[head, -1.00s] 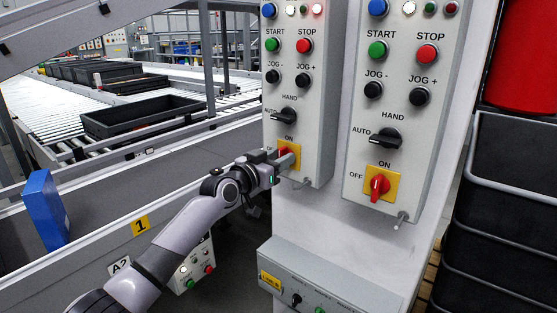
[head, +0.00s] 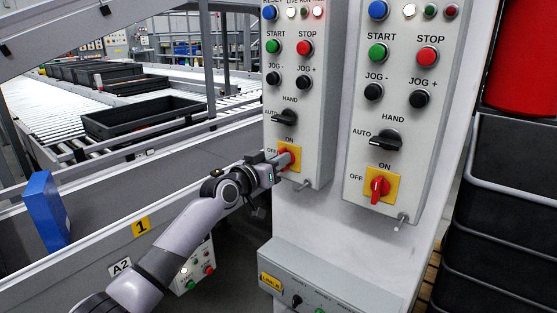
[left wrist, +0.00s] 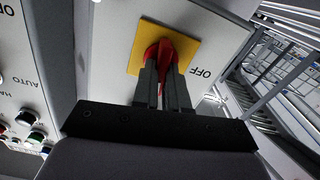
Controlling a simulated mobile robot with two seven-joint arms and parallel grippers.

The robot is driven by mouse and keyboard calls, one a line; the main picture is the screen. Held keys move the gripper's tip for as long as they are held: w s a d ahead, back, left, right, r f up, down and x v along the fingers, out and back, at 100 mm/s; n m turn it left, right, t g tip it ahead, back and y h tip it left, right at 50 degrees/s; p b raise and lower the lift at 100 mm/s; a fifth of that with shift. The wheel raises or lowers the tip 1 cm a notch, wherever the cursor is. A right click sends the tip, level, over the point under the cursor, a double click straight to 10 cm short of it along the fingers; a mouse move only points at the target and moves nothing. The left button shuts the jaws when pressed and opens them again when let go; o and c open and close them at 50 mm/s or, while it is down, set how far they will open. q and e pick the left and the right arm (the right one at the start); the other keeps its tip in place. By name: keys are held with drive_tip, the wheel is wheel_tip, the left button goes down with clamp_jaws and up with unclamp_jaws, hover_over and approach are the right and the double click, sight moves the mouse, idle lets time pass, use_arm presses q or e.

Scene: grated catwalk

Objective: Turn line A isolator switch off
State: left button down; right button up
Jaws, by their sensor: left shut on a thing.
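Two grey control panels stand side by side in the head view, each with a red isolator handle on a yellow plate marked ON and OFF. My left gripper (head: 284,159) is shut on the left panel's red handle (left wrist: 161,48), in front of its yellow plate (head: 293,151). In the left wrist view, both fingers (left wrist: 164,88) close around the handle, with OFF lettering to the right. The gripper partly hides the handle, so its exact angle is hard to tell. The right panel's red handle (head: 378,187) is upright towards ON, untouched. My right gripper is not in view.
Black selector knobs (head: 284,117) and buttons sit above the isolators. A lower control box (head: 325,281) juts out below the panels. A conveyor with black trays (head: 142,117) and a blue box (head: 46,211) lies left. Black crates (head: 510,205) stand right.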

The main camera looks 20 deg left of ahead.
use_arm(q)
drive_tip(key=n+p, duration=0.2)
drive_tip(key=n, duration=0.6)
drive_tip(key=n+p, duration=0.2)
drive_tip(key=n, duration=0.5)
drive_tip(key=shift+w+a+f+n, duration=0.1)
drive_tip(key=shift+a+n, duration=0.1)
drive_tip(key=shift+n, duration=0.2)
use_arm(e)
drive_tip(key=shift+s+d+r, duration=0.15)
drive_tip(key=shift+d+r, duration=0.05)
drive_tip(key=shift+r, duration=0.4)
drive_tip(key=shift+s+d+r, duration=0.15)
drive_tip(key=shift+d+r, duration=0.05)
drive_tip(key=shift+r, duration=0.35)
use_arm(q)
drive_tip(key=c, duration=1.2)
unclamp_jaws()
drive_tip(key=shift+f, duration=0.1)
drive_tip(key=shift+o, duration=0.2)
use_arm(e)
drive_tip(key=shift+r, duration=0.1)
